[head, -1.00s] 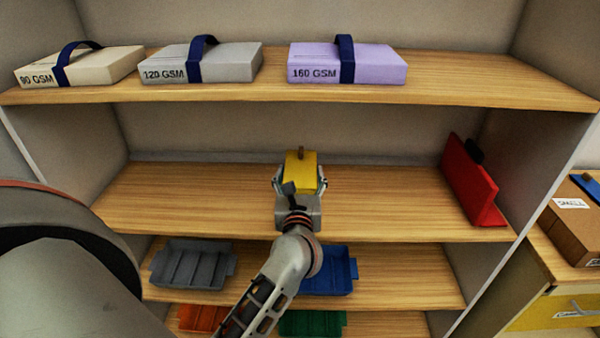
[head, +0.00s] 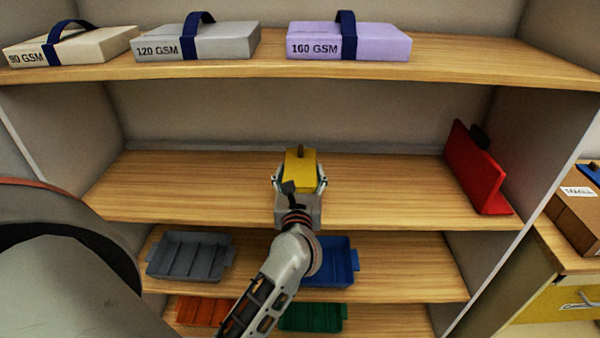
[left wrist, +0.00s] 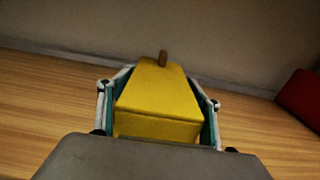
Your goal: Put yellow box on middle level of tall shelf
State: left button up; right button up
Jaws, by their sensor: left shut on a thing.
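The yellow box (head: 300,168) has a small brown knob on its far end. My left gripper (head: 300,182) is shut on it, one finger on each side, and holds it over the middle level (head: 400,190) of the tall shelf, near the centre. The box also shows large in the left wrist view (left wrist: 158,100), between the fingers (left wrist: 160,105), with the wooden board around it and the back wall beyond. I cannot tell whether the box touches the board. My right gripper is not in view.
A red stand-like object (head: 475,170) is at the right end of the middle level. Paper packs, such as the lilac one (head: 375,42), lie on the level above. Grey (head: 188,257) and blue (head: 335,265) trays sit below. The board is clear on both sides of the box.

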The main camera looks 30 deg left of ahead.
pick_arm(q)
jog(key=shift+f+b, duration=0.45)
jog(key=shift+f, duration=0.1)
jog(key=o, duration=1.4)
jog(key=shift+r, duration=0.1)
jog(key=shift+c, duration=0.2)
jog(key=v, duration=1.2)
